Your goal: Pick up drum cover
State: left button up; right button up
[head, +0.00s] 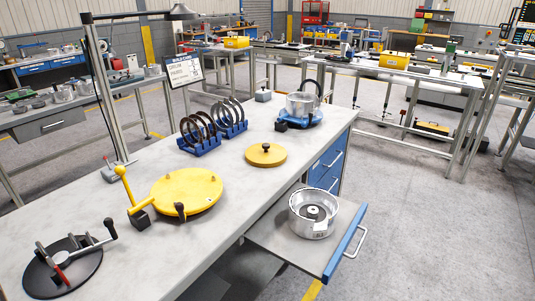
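No part in view is labelled as the drum cover, so I cannot tell for certain which one it is. A silver round drum-like housing (304,224) with a dark centre sits on the open drawer (268,238) at the right front of the bench. A second silver cylinder (298,104) stands on a blue base (311,122) at the bench's far end. A small yellow disc with a black knob (262,156) lies flat on the bench. Neither of my grippers is in view.
A large yellow round plate (190,184) with handles lies mid-bench (130,250). A black round fixture with levers (85,268) is at the near left. A lamp post (103,90) rises at the left edge. Open floor (430,220) lies right.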

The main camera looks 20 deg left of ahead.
aim_at(261, 155)
jog(key=z, duration=1.15)
jog(key=i+l+z, duration=0.25)
jog(key=i, duration=0.15)
jog(key=i+z, duration=0.2)
jog(key=i, duration=0.2)
jog(key=i+j+u, duration=0.1)
jog(key=i+u, duration=0.35)
jog(key=i+l+u, duration=0.2)
jog(key=i+u, duration=0.2)
jog(key=i, duration=0.25)
jog(key=i+j+u, duration=0.1)
jog(key=i+u, duration=0.25)
jog(key=i, duration=0.3)
jog(key=i+l+u, duration=0.1)
jog(key=i+u, duration=0.25)
jog(key=i, duration=0.3)
jog(key=i+u, duration=0.4)
jog(key=i, duration=0.15)
jog(key=i+l+u, duration=0.2)
jog(key=i+u, duration=0.15)
jog(key=i, duration=0.2)
jog(key=u, duration=3.05)
jog(key=l, duration=0.1)
